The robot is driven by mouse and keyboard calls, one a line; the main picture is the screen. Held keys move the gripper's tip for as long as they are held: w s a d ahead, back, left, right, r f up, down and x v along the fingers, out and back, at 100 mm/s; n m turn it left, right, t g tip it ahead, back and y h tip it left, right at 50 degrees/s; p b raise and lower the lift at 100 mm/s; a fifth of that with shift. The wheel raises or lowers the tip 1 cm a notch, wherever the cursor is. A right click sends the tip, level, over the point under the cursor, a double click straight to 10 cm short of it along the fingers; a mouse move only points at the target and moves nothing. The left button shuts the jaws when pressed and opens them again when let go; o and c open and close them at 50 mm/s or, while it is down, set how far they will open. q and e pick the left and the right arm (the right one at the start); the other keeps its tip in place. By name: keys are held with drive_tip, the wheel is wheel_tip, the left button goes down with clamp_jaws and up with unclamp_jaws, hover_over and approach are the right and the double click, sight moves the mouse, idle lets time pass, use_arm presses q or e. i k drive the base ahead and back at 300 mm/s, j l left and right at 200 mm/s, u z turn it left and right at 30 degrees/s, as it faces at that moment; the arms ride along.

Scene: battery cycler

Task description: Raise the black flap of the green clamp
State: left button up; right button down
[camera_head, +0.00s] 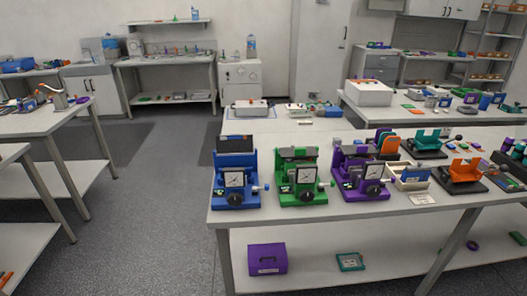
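The green clamp (283,192) stands on the white table between a blue clamp (222,188) and a purple clamp (343,186). The blue clamp's dark top panel (236,142) looks upright. Neither of my grippers is in view.
The white table (400,207) has a narrow free strip along its front edge. Orange and green devices, trays and small parts crowd its right side. A purple box (267,258) lies on the lower shelf. Open grey floor (150,215) is at the left.

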sight(311, 153)
drive_tip(key=i+j, duration=0.3)
drive_tip(key=j, duration=0.15)
drive_tip(key=i+j, duration=0.65)
drive_tip(key=j, duration=0.25)
drive_tip(key=i+j+z, duration=0.1)
drive_tip(key=i+j, duration=0.2)
drive_tip(key=j, duration=0.2)
drive_tip(key=i+j, duration=0.3)
drive_tip(key=j, duration=0.15)
